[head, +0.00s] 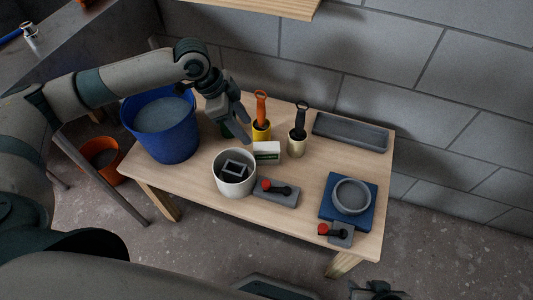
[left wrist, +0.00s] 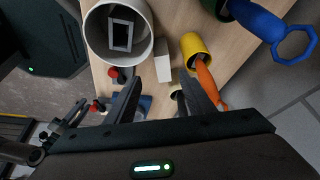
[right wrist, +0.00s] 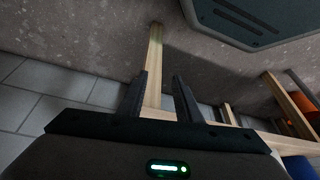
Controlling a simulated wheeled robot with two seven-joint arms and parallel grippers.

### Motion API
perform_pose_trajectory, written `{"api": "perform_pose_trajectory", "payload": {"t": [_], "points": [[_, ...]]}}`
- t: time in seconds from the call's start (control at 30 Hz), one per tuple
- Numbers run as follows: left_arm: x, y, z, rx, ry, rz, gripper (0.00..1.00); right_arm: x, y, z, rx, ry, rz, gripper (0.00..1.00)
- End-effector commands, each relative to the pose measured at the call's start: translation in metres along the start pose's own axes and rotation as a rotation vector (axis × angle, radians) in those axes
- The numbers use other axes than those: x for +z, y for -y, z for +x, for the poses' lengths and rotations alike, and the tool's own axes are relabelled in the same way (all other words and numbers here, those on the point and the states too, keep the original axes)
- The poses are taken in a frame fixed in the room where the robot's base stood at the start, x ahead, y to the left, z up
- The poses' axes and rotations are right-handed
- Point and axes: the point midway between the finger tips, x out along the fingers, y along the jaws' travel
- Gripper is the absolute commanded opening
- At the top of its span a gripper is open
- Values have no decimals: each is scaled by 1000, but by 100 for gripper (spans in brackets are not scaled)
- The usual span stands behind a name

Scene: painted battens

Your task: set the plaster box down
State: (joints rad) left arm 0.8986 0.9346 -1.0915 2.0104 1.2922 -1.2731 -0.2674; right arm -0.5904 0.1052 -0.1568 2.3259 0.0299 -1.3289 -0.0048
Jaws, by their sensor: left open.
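My left gripper (head: 241,127) is open and empty above the table, just left of the box in the head view. In the left wrist view the box (left wrist: 162,62) shows beyond the gap between the open fingers (left wrist: 160,88), apart from them. My right gripper (right wrist: 160,88) is open and empty, low near the table's legs and the floor.
Some tabletop right of centre is bare.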

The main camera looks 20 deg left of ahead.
Motion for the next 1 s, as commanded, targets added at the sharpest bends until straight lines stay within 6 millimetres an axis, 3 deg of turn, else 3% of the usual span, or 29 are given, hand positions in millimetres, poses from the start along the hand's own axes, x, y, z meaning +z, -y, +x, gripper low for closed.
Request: {"api": "perform_pose_trajectory", "payload": {"t": [0.2, 0.4, 1.0], "points": [[-1, -1, 42, 3, 0, 0, 48, -3, 6, 3, -15, -33, 0, 31], [-1, 0, 71, 1, 1, -1, 48, -4, 13, 2, -32, -57, -1, 31], [-3, 1, 84, 0, 0, 0, 48, -8, 12, 4, -31, -69, -4, 31]]}}
